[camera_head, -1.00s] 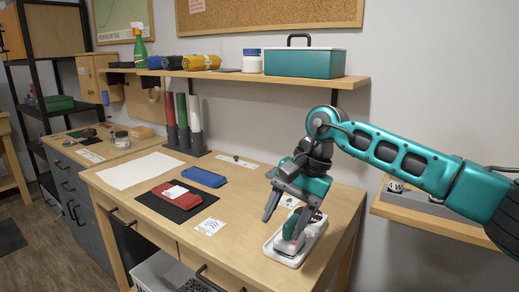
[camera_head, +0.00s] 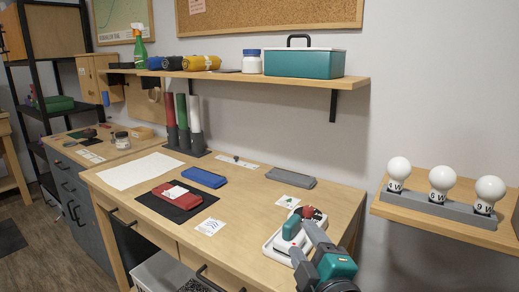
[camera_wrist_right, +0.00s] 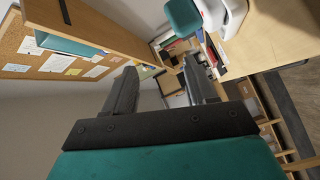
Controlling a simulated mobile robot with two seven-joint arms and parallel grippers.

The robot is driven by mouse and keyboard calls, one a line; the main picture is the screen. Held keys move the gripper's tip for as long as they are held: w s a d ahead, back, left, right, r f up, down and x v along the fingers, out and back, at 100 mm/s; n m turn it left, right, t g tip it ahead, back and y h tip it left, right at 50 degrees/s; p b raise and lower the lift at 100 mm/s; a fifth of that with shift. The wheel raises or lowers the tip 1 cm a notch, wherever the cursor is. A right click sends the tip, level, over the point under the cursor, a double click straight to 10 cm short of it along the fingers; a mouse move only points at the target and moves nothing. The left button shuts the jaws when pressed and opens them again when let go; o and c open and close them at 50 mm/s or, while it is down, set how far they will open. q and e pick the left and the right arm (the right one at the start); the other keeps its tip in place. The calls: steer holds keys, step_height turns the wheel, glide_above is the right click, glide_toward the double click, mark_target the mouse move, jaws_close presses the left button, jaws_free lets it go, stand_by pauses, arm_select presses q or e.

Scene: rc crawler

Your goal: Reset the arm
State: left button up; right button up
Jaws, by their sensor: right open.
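My right gripper (camera_head: 306,242) is low at the front right of the workbench, its arm coming up from the bottom edge. Its two grey fingers are apart with nothing between them, as the right wrist view (camera_wrist_right: 157,75) also shows. Just beyond the fingers stands a device with a teal block (camera_head: 291,228) and a dark and red part on a white base (camera_head: 274,243). The fingers partly cover it, and I cannot tell whether they touch it. The teal block shows at the top of the wrist view (camera_wrist_right: 183,18). My left gripper is not in view.
The workbench (camera_head: 245,232) carries a red case (camera_head: 177,193) on a black mat, a blue case (camera_head: 204,178), a grey case (camera_head: 290,177) and cards. A shelf (camera_head: 225,77) hangs above. Three bulbs stand in a grey holder (camera_head: 440,208) on the right shelf.

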steer(key=s+d+f+m+g+h, duration=0.4)
steer(key=s+d+f+m+g, duration=0.45)
steer(key=f, duration=0.45)
steer(key=s+d+f+m+g, duration=0.2)
steer(key=s+f+m+g, duration=0.1)
steer(key=s, duration=0.6)
steer(key=s+d+f+m+g, duration=0.2)
steer(key=s+f+m+g, duration=0.1)
steer(key=s, duration=0.6)
arm_select(q)
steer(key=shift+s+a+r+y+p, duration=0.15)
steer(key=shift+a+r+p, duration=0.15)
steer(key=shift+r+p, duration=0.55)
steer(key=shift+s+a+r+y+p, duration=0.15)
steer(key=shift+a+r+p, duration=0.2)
steer(key=shift+p, duration=0.75)
arm_select(e)
steer(key=w+a+f+t+y, duration=0.2)
steer(key=w+a+f+t, duration=0.1)
steer(key=w+f+t, duration=0.2)
steer(key=shift+w+a+f+n+t, duration=0.2)
steer(key=shift+w+n+t, duration=0.15)
steer(key=shift+w+t, duration=1.05)
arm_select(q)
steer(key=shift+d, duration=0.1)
